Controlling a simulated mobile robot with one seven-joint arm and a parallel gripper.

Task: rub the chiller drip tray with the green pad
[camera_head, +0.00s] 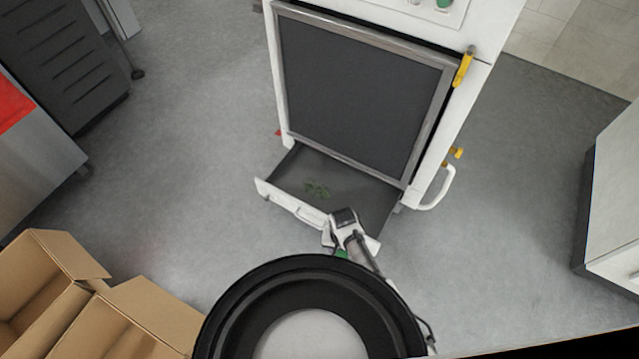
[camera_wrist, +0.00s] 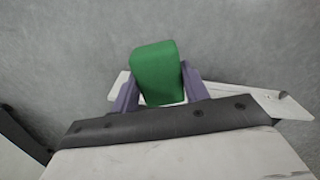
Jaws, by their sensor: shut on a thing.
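The chiller drip tray (camera_head: 352,187) is a dark, shallow pull-out drawer at the foot of the white chiller (camera_head: 360,90). It stands pulled out and has a white front with a handle. A green smudge (camera_head: 317,189) lies on its floor. My gripper (camera_head: 338,246) is low at the tray's front edge, toward its right end. In the wrist view my gripper (camera_wrist: 160,95) is shut on the green pad (camera_wrist: 156,72), which sits between its two purple fingers. In the head view only a sliver of the pad (camera_head: 341,254) shows. I cannot tell whether the pad touches the tray.
The chiller's dark, grey-framed panel stands above the tray, with a white handle (camera_head: 438,188) at its right. Open cardboard boxes (camera_head: 75,295) are at lower left. A white cabinet (camera_head: 615,205) stands at right. The grey floor is clear left of the tray.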

